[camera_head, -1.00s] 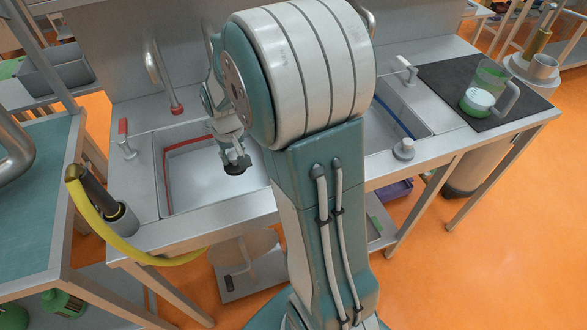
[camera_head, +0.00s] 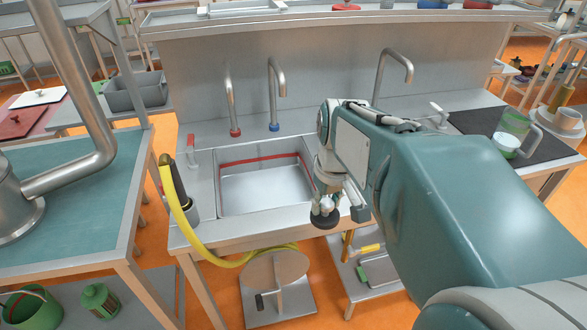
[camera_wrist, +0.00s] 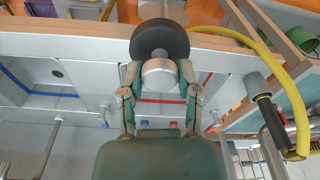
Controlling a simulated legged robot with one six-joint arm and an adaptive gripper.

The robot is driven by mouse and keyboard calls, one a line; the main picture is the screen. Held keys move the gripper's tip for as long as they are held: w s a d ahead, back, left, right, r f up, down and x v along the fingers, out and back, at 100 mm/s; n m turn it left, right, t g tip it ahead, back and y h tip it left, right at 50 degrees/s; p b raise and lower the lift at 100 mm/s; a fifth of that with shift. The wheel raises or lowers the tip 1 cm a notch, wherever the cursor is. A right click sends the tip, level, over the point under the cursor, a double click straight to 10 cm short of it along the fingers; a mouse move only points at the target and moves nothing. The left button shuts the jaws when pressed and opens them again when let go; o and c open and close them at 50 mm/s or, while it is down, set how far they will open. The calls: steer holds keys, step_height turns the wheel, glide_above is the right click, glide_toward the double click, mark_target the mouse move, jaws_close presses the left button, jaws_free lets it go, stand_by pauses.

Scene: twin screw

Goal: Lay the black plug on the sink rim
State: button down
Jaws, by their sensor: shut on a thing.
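The black plug (camera_head: 324,219) is a dark disc with a pale grey knob. In the wrist view the plug (camera_wrist: 148,40) is at the top middle. My gripper (camera_wrist: 160,78) is shut on its knob, one finger on each side. In the head view my gripper (camera_head: 327,203) points down with the plug below it, near the front edge of the sink bench. I cannot tell whether the plug touches the metal. The sink rim (camera_head: 240,215) runs along the front of the red-lined basin (camera_head: 265,190), left of the plug.
A blue-lined basin (camera_wrist: 45,77) shows in the wrist view; my arm hides it in the head view. Taps (camera_head: 274,95) stand behind. A yellow hose (camera_head: 205,253) hangs at the front left. A jug (camera_head: 511,133) stands on a black mat at right.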

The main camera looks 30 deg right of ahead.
steer(key=w+f, duration=0.3)
steer(key=w, duration=0.1)
steer(key=w+f, duration=0.3)
steer(key=w, duration=0.1)
steer(key=w+f, duration=0.3)
steer(key=w, duration=0.2)
steer(key=shift+a, duration=0.2)
steer(key=shift+w+a+f, duration=0.1)
steer(key=shift+w+f, duration=0.3)
steer(key=shift+f, duration=0.05)
step_height(320, 180, down, 3)
steer(key=shift+w+a+f, duration=0.1)
steer(key=shift+c, duration=1.6)
jaws_free()
